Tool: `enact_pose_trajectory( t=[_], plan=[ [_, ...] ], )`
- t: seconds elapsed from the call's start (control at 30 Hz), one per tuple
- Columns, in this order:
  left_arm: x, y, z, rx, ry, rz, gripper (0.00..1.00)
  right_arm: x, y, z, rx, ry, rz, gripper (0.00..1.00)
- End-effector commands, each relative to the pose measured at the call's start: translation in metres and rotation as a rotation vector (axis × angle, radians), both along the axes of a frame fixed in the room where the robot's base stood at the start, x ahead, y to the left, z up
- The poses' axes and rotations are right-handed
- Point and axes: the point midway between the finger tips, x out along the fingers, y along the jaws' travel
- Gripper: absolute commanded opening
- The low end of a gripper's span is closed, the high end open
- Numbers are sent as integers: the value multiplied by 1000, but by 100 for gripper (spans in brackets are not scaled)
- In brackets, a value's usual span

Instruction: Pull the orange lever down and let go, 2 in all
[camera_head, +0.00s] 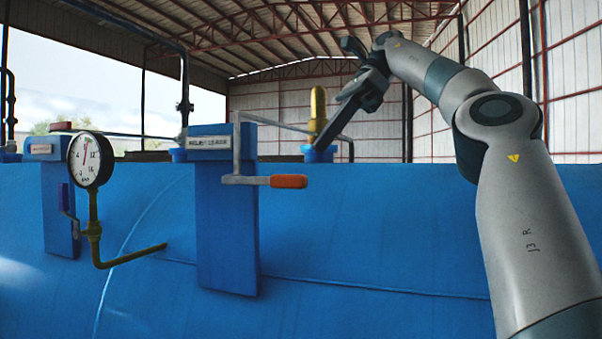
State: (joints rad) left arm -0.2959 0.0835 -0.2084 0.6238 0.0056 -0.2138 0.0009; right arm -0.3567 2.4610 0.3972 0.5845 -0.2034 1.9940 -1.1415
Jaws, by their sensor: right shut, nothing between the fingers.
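The orange lever grip (288,181) sits level at the end of a grey cranked rod, in front of a blue bracket (227,240) with a white label plate. The rod rises from the grip's left end and runs back along the bracket's top. My right gripper (327,142) reaches in from the upper right, shut and empty. In the picture its fingertips are above and right of the orange grip, in front of a brass valve, apart from the grip. My left gripper is not in view.
A round pressure gauge (91,160) on a brass pipe stands at the left, beside a second blue bracket (58,205) with a blue-gripped lever. The big blue vessel (380,250) fills the lower view. A brass valve (317,105) rises behind my right fingers.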

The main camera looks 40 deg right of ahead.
Motion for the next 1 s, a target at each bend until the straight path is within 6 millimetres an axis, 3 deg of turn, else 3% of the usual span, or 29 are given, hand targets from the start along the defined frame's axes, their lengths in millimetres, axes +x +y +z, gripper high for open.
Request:
enact_pose_trajectory(
  t=[0.57,1.0],
  plan=[
    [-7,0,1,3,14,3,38,2,8,2,-21,9,19,0],
    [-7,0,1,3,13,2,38,8,21,-17,-21,8,21,0]
  ],
)
